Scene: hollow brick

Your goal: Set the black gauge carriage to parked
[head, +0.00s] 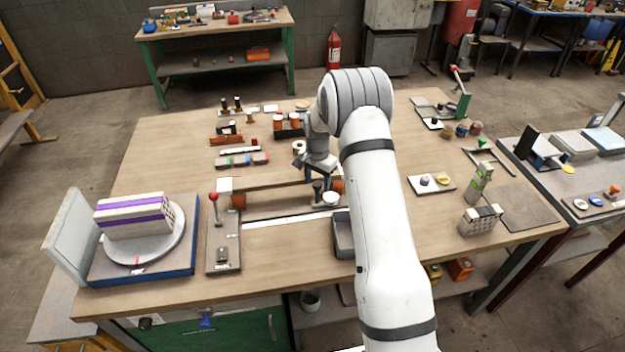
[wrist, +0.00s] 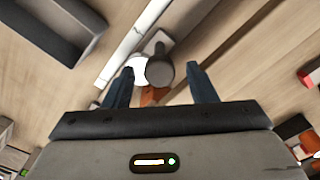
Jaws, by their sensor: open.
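My gripper (head: 318,176) is open and points down over the middle of the table. In the wrist view its two dark fingers (wrist: 160,68) are apart with nothing held. A dark round-topped post (wrist: 160,72) lies between the fingertips in the picture; it also shows below my gripper in the head view (head: 317,190). Its height relative to the fingertips is unclear. I cannot tell for sure that it is the black gauge carriage. A white round piece (head: 330,198) is beside it, and an orange block (head: 337,186) is partly hidden behind.
A wooden bar (head: 265,184) and a long white strip (head: 290,218) run left of my gripper. A grey tray (head: 343,235) is close in front. A panel with a red-knobbed lever (head: 213,197) stands left, beside a turntable (head: 150,249). Bare wood is clear at front centre.

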